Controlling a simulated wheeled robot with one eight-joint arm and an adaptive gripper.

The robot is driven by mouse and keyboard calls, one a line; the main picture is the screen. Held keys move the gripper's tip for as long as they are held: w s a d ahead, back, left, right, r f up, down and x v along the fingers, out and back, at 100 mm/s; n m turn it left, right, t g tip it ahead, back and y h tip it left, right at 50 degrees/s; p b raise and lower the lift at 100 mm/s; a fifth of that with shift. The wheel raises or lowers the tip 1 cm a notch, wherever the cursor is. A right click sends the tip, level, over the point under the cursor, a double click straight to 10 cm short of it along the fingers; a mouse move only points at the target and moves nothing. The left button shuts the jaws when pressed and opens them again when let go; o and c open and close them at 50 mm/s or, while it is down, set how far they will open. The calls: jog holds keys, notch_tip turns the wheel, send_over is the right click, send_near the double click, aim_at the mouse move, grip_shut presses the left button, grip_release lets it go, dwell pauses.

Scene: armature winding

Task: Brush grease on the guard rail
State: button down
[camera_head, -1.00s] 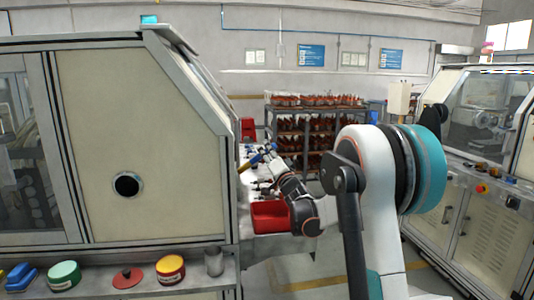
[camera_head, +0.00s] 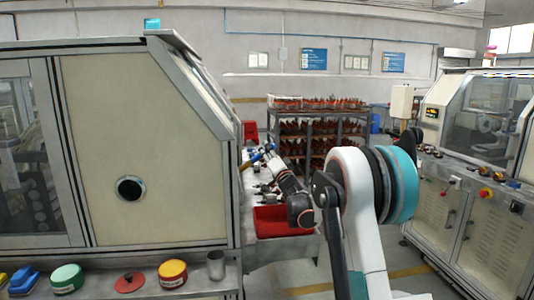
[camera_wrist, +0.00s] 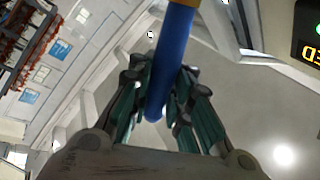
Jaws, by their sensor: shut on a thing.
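My gripper (camera_head: 270,154) is at the far end of my arm, beside the left machine's sloped right side and above the bench. In the wrist view, my gripper (camera_wrist: 165,100) has its green-padded fingers closed on a blue handle (camera_wrist: 172,60). A yellow-orange part shows at the handle's upper end, cut off by the frame. In the head view the held tool (camera_head: 254,158) is small, blue and yellow. Its bristles cannot be made out. A green tin (camera_head: 66,279) and a yellow-red tin (camera_head: 173,274) stand on the front ledge. I cannot pick out the guard rail.
The left machine (camera_head: 135,120) fills the left side. A red bin (camera_head: 282,222) sits on the bench below my arm. A red lid (camera_head: 130,283) and a metal cup (camera_head: 215,265) are on the ledge. A loaded rack (camera_head: 318,130) stands behind; another machine (camera_head: 470,190) is right.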

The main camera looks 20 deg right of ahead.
jog(key=s+a, duration=0.3)
jog(key=s, duration=0.8)
jog(key=s+a, duration=0.3)
jog(key=s, duration=0.8)
jog(key=shift+a, duration=0.2)
dwell(1.9)
jog(key=shift+d, duration=0.1)
jog(key=shift+s+d, duration=0.3)
jog(key=shift+d, duration=0.65)
jog(key=shift+s+d, duration=0.25)
jog(key=shift+d, duration=0.65)
jog(key=shift+s+d, duration=0.3)
jog(key=shift+d, duration=0.65)
jog(key=d, duration=0.3)
jog(key=shift+s+b, duration=0.3)
jog(key=shift+s, duration=0.1)
jog(key=shift+a, duration=0.15)
